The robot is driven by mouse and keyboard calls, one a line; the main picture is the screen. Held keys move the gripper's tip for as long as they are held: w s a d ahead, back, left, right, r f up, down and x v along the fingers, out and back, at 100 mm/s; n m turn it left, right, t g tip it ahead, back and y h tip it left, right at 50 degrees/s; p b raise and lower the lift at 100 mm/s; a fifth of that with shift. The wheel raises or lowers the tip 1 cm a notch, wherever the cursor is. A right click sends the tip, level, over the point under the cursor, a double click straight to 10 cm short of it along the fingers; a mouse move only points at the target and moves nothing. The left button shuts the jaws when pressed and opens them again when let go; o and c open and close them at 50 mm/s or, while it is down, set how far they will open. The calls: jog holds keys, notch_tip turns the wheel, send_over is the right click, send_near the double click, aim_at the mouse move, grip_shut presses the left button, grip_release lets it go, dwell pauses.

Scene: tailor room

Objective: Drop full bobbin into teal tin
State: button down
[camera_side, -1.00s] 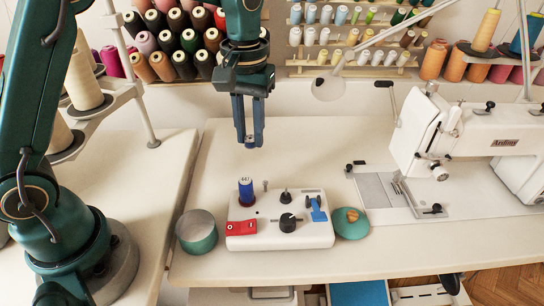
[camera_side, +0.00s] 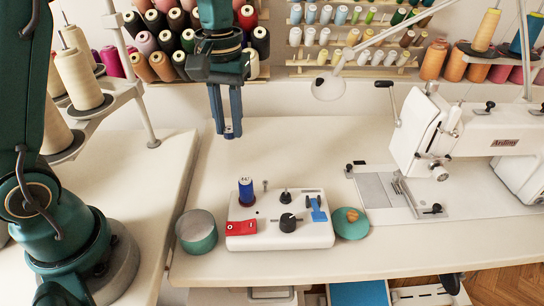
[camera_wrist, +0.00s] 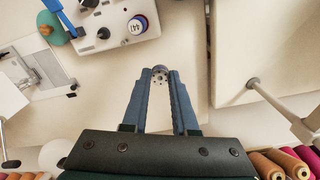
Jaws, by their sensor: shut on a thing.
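My gripper (camera_side: 228,134) is shut on a bobbin (camera_wrist: 160,75), which shows in the wrist view as a small dark round end with holes between the fingertips. In the side view it is hardly visible between the fingers. My gripper hangs fingers down, well above the table, behind the white winder box. The teal tin (camera_side: 197,236) stands at the table's front left, open at the top. My gripper is above and behind it, to its right in the picture.
The white winder box (camera_side: 280,241), with a blue spool (camera_side: 246,191), stands right beside the tin. The sewing machine (camera_side: 490,138) is further right, and thread cones (camera_side: 84,82) stand at left. The table behind the box is clear.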

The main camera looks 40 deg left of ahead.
jog(key=s+d, duration=0.5)
jog(key=s, duration=0.8)
jog(key=shift+m, duration=0.3)
jog(key=shift+w+d+f, duration=0.1)
jog(key=shift+d+f, duration=0.05)
jog(key=shift+f, duration=2.7)
jog(key=c, duration=0.6)
grip_release()
jog(key=shift+r, duration=2.55)
